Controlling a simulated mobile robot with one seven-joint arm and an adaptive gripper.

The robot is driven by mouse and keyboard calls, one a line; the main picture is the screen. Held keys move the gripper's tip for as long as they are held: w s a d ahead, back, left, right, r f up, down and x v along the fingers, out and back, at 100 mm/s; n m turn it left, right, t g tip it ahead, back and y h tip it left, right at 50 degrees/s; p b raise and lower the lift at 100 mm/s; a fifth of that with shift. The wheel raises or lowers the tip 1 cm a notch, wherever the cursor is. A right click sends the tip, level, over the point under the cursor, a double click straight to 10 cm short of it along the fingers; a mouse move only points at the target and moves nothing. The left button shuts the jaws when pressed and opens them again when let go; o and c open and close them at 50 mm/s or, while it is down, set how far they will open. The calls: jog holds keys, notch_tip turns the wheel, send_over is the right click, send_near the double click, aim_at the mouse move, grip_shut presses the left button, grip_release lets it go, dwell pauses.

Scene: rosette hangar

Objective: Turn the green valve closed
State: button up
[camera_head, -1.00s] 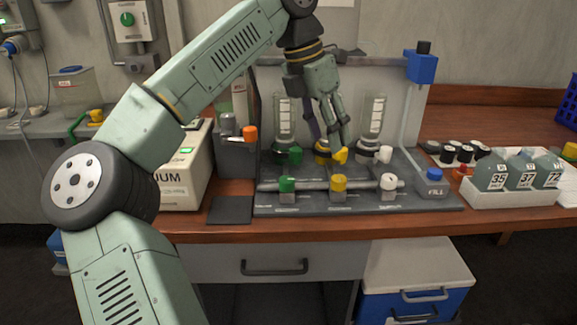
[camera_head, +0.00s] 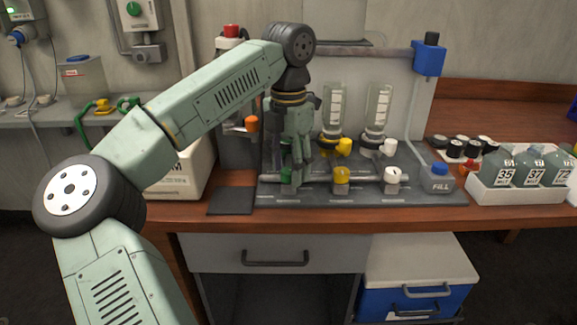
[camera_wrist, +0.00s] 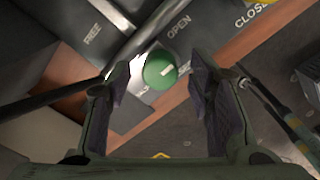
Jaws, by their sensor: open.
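The green valve (camera_head: 286,175) is at the left of the front pipe on the dark rig, mostly hidden behind my gripper in the head view. In the wrist view the round green knob (camera_wrist: 158,73) carries a short white mark and lies near the pipe, beside the words OPEN and FREE. The word CLOSED is partly cut off at the top edge. My gripper (camera_head: 291,162) points down over the valve. In the wrist view my gripper (camera_wrist: 160,84) is open, with one finger on each side of the knob and a gap to each. Contact cannot be told.
Yellow (camera_head: 341,175) and white (camera_head: 393,176) valves sit to the right on the same pipe. Glass cylinders (camera_head: 377,108) stand behind. A FILL bottle (camera_head: 439,180) and a white tray (camera_head: 478,190) of bottles are further right.

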jog(key=shift+f, duration=0.2)
jog(key=shift+c, duration=0.2)
grip_shut()
dwell(0.4)
